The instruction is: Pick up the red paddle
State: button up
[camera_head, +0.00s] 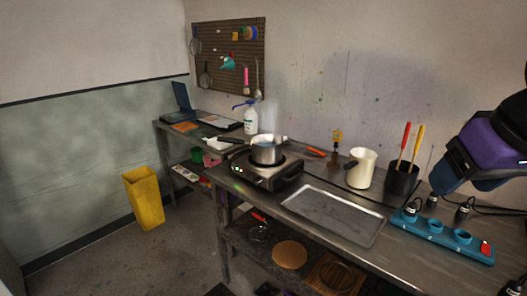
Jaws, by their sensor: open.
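Two long handles, one red and one yellow, stand upright in a black cup (402,181) on the bench at right of centre. The red one (404,141) is on the left and leans slightly right; it looks like the red paddle. Its lower end is hidden inside the cup. The yellow one (417,143) stands close beside it. Part of my purple and blue arm comes in from the right edge, to the right of the cup and apart from it. My gripper's fingers do not show.
A cream jug (361,168) stands just left of the cup. A teal power strip (447,238) with plugs lies in front. A grey tray (335,216) lies left of it. A pot (266,150) sits on a hot plate (268,176). A yellow bin (144,197) stands on the floor.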

aim_at(404, 142)
jog(key=i+j+z, duration=0.1)
jog(key=z, duration=0.3)
jog(key=i+j+z, duration=0.1)
jog(key=z, duration=0.25)
jog(key=i+j+z, duration=0.1)
jog(key=z, duration=0.3)
jog(key=i+j+z, duration=0.1)
jog(key=j, duration=0.3)
jog(key=i+j+z, duration=0.1)
jog(key=j, duration=0.3)
jog(key=i+j+z, duration=0.1)
jog(key=j, duration=0.35)
jog(key=i+j, duration=0.2)
jog(key=j, duration=0.2)
jog(key=z, duration=0.05)
